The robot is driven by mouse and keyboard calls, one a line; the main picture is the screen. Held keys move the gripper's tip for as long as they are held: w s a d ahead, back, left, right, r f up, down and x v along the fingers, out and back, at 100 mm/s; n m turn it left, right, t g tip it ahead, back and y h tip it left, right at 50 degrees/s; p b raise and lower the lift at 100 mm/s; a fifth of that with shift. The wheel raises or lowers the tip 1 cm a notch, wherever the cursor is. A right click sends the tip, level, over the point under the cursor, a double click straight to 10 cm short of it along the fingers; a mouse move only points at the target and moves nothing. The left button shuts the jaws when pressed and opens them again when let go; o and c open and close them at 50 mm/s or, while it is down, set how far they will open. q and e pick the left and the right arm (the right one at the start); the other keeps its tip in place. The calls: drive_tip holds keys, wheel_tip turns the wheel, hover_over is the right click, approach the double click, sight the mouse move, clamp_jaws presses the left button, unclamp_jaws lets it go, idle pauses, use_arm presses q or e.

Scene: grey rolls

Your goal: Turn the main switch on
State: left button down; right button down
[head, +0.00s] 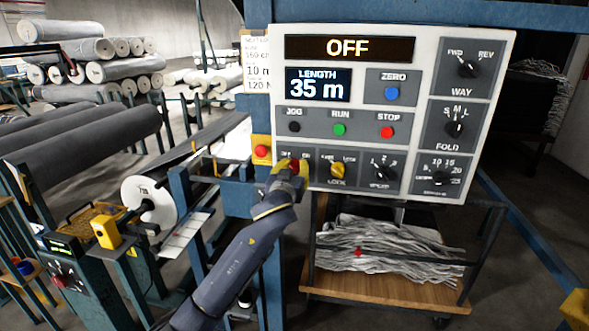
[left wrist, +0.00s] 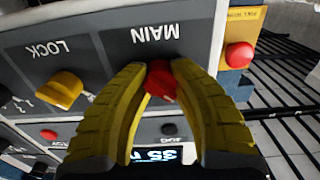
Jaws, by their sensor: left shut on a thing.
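The knob's exact angle is hard to tell. My right gripper does not show.
A yellow lock knob (head: 338,171) sits just right of the main switch. A red button on a yellow plate (head: 262,151) is close on the left. Green run (head: 339,129) and red stop (head: 387,132) buttons are above. A cart (head: 390,290) stands below.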

use_arm(q)
drive_tip(key=shift+f, duration=0.2)
drive_tip(key=m, duration=0.9)
drive_tip(key=shift+a+f+m, duration=0.1)
drive_tip(key=shift+m, duration=0.2)
drive_tip(key=m, duration=0.4)
drive_tip(key=shift+w, duration=0.1)
drive_tip(key=shift+a+m, duration=0.1)
drive_tip(key=shift+m, duration=2.1)
drive_tip(key=c, duration=1.2)
unclamp_jaws()
drive_tip(key=shift+a+r, duration=0.1)
drive_tip(key=shift+r, duration=0.1)
drive_tip(key=shift+o, duration=1.3)
drive_tip(key=shift+d+r, duration=0.1)
drive_tip(key=shift+d, duration=0.1)
